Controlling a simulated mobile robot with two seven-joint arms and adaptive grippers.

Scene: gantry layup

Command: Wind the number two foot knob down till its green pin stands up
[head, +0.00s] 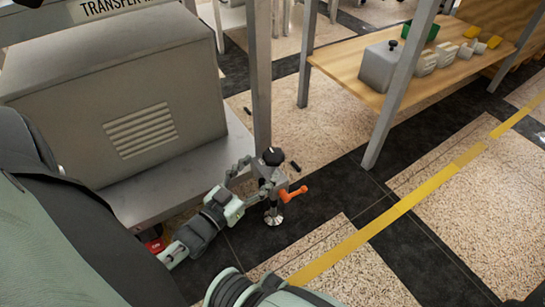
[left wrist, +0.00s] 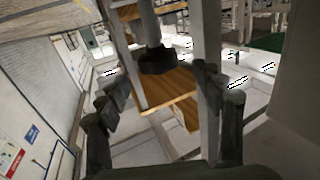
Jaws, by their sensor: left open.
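The foot knob (head: 272,156) is a dark knob on top of a grey foot bracket at the base of the gantry leg (head: 262,80). An orange lever (head: 293,194) sticks out to the right, and a round metal foot pad (head: 273,219) is below. I cannot make out a number or a green pin. My left gripper (head: 254,174) is open beside the bracket, left of it. In the left wrist view a black knob-like part (left wrist: 157,62) on a dark shaft shows beyond the open fingers (left wrist: 163,84), roughly between them; contact cannot be told. My right gripper is out of view.
A grey vented machine housing (head: 120,105) on a base stands left, close to my arm. A wooden bench (head: 350,65) with a grey box, white parts and a green bin stands back right. A yellow line (head: 400,210) crosses the floor. Floor right of the foot is clear.

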